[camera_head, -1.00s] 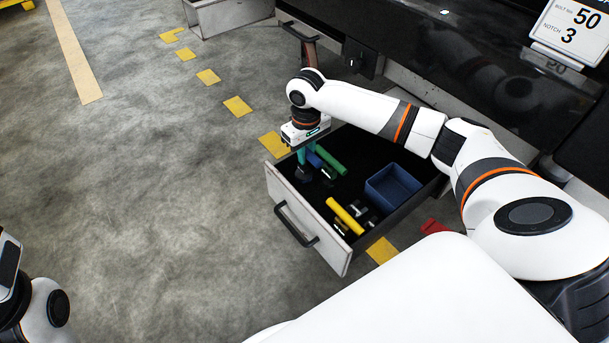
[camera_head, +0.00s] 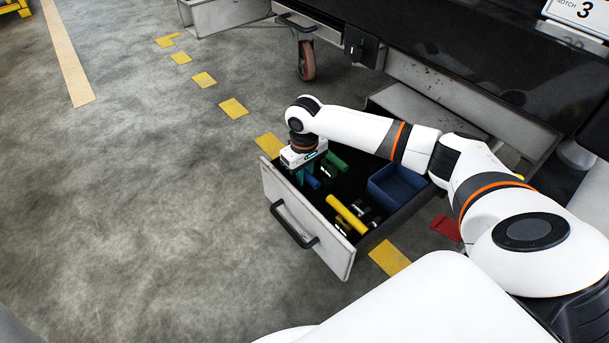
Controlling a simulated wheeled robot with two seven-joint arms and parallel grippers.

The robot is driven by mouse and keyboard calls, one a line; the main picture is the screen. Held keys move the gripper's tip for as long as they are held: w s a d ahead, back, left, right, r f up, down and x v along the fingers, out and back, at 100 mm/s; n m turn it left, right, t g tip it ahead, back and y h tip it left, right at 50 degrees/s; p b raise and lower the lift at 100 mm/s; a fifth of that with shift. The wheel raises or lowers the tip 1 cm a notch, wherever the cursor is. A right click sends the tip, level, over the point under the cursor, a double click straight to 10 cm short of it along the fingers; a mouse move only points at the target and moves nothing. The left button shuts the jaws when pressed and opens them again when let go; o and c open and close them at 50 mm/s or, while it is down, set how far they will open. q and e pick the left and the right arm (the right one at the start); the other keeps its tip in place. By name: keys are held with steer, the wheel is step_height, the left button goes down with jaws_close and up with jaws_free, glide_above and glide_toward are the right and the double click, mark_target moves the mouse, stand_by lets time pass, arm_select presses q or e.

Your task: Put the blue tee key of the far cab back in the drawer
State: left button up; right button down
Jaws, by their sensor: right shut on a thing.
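The open drawer (camera_head: 301,224) has a pale front with a dark handle and a dark inside. My right gripper (camera_head: 301,178) reaches down into its left front corner, fingers partly hidden behind the drawer front. It is shut on the blue tee key (camera_head: 313,182), whose blue handle shows just right of the fingers. The key's lower part is hidden, and I cannot tell whether it touches the drawer floor. A green-handled key (camera_head: 336,161) lies behind it, and a yellow-handled key (camera_head: 346,214) lies to the right. My left gripper is out of view.
A blue open box (camera_head: 394,186) fills the drawer's right part. Small dark and metal pieces lie near the yellow handle. A trolley wheel (camera_head: 306,60) stands behind. Yellow floor marks run past the drawer, and the floor on the left is clear.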

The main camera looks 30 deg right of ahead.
steer(key=c, duration=1.3)
jaws_free()
